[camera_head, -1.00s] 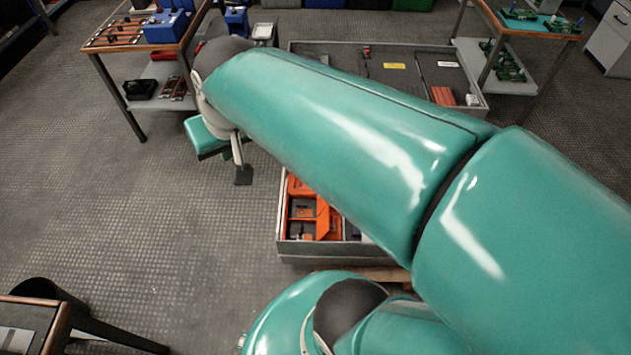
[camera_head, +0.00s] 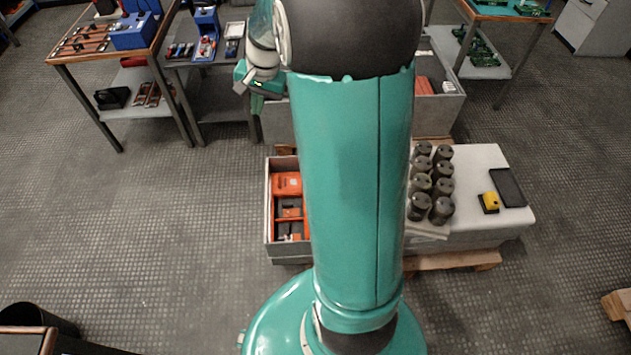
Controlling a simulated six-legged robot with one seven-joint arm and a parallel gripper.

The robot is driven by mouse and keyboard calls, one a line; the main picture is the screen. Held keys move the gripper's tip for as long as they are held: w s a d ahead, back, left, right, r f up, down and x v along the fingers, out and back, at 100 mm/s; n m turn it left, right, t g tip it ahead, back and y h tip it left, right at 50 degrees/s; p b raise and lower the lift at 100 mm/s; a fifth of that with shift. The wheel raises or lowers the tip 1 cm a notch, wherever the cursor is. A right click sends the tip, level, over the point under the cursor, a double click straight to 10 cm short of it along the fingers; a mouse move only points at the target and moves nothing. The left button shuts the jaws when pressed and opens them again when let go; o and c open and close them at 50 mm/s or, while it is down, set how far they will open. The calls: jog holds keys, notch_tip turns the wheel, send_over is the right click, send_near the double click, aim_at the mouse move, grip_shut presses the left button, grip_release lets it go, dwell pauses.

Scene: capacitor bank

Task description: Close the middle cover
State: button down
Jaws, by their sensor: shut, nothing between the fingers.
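My gripper (camera_head: 257,98) is small and partly dark in the upper middle of the view, shut with nothing in it. It hangs in front of the left end of a long grey case (camera_head: 276,125) at the back. My arm hides most of this case, including the dark labelled panels that showed on it earlier. I cannot make out the middle cover or whether it stands open. I cannot tell whether my gripper touches the case.
A nearer grey box with orange parts (camera_head: 288,184) stands left of my arm. Right of my arm, several dark cylinders (camera_head: 431,180) stand by a pale block (camera_head: 478,235) with a yellow device (camera_head: 489,202). Workbenches (camera_head: 105,50) stand at the back left. Floor is free at left.

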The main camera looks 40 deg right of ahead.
jog(key=s+d+f+m+y, duration=0.1)
jog(key=d+f+m, duration=0.3)
jog(key=d+f, duration=0.45)
jog(key=s+d+f+m+y, duration=0.1)
jog(key=d+f+m, duration=0.35)
jog(key=f, duration=0.75)
jog(key=s+d+f+m+y, duration=0.1)
jog(key=d+f+m, duration=0.1)
jog(key=d+f, duration=0.8)
jog(key=s+d+f+m+t, duration=0.1)
jog(key=s+f+m, duration=0.15)
jog(key=f, duration=0.45)
jog(key=s+d+f+m+t, duration=0.15)
jog(key=s+f, duration=0.25)
jog(key=f, duration=0.4)
jog(key=shift+m+g+y, duration=0.25)
jog(key=shift+m+y, duration=0.1)
jog(key=shift+y, duration=0.05)
jog(key=x, duration=1)
jog(key=shift+w+a+r, duration=0.75)
jog(key=shift+a, duration=0.2)
jog(key=shift+w+a+r, duration=0.2)
jog(key=shift+w+a, duration=0.2)
jog(key=shift+w+a+r, duration=0.1)
